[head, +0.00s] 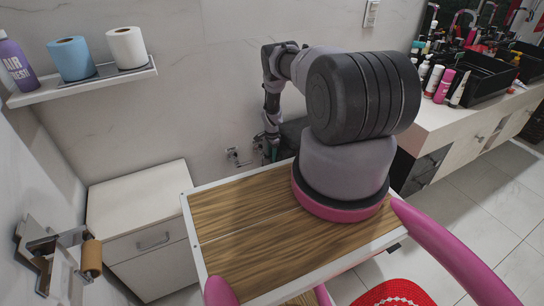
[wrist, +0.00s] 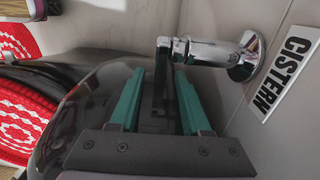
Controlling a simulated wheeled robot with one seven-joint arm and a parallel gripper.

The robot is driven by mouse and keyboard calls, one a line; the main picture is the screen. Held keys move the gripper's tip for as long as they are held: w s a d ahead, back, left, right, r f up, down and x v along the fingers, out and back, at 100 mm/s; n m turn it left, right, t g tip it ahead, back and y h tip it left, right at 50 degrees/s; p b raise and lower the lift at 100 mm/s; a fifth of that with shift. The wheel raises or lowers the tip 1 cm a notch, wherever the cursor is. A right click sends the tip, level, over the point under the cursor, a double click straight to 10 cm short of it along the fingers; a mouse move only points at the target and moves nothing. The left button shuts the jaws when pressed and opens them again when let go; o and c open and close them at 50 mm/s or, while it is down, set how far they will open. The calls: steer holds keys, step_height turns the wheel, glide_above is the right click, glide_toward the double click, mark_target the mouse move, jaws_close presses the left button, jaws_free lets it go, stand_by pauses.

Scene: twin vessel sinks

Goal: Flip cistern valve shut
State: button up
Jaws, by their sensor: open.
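The cistern valve (wrist: 212,50) is a chrome fitting on the pale wall, beside a white CISTERN label (wrist: 286,75) in the wrist view. A dark, narrow piece hangs from its left end, between the finger tips; I cannot tell whether it is the handle or touches them. My gripper (wrist: 158,78) is open, with its two teal fingers below the valve's left end in that view. In the head view my gripper (head: 271,152) is low by the wall, partly hidden by my arm. A small chrome fitting (head: 233,155) shows left of it; I cannot tell whether it is the same valve.
A white cabinet (head: 150,215) stands at the left, under a wall shelf (head: 90,84) with paper rolls. A counter with dark sinks (head: 490,75) and bottles is at the right. A wall-mounted holder (head: 62,258) is at lower left. Tiled floor (head: 480,205) is open at right.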

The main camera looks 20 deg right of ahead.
jaws_close()
stand_by(1.4)
